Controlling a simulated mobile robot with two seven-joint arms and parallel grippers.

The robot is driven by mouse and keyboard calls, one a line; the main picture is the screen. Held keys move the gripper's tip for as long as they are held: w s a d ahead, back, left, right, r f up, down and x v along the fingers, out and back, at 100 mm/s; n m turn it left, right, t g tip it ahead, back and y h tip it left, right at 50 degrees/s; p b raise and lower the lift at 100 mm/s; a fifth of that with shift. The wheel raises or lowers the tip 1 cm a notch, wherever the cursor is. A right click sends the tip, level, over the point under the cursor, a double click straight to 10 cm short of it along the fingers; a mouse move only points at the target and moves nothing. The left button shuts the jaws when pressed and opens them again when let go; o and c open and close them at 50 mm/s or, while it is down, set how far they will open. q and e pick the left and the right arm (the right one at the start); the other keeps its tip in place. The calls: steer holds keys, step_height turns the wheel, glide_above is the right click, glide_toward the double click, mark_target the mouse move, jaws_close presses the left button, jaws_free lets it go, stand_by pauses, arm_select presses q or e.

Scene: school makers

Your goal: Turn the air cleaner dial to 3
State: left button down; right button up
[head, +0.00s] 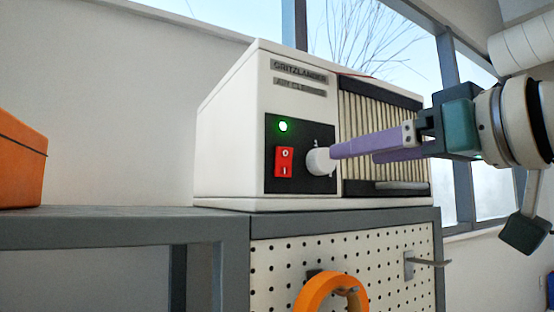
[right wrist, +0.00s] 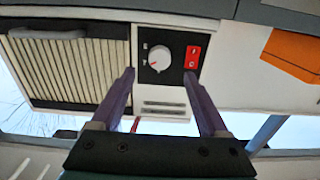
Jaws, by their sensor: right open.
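The air cleaner (head: 225,135) is a white box with a black control panel (head: 300,180), a lit green light (head: 283,127) and a red switch (head: 284,162). Its round white dial (head: 320,161) sits right of the switch. My right gripper (head: 356,153) is open, its purple fingers pointing at the panel. In the right wrist view the dial (right wrist: 159,58) lies between the lines of the two fingers, just beyond the tips (right wrist: 159,76). A small red mark shows on the dial; its numbers are too small to read. I cannot tell whether a finger touches it. My left gripper is not in view.
The air cleaner stands on a grey bench (head: 120,228). A pegboard (head: 400,235) below holds an orange ring-shaped thing (head: 308,300) and a metal hook (head: 430,262). An orange box (head: 20,165) is at the far left. A ribbed grille (head: 365,115) is right of the dial.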

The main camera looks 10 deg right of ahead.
mark_target(327, 162)
steer(key=x, duration=0.6)
steer(key=shift+w+a, duration=0.1)
steer(key=shift+w, duration=0.3)
jaws_close()
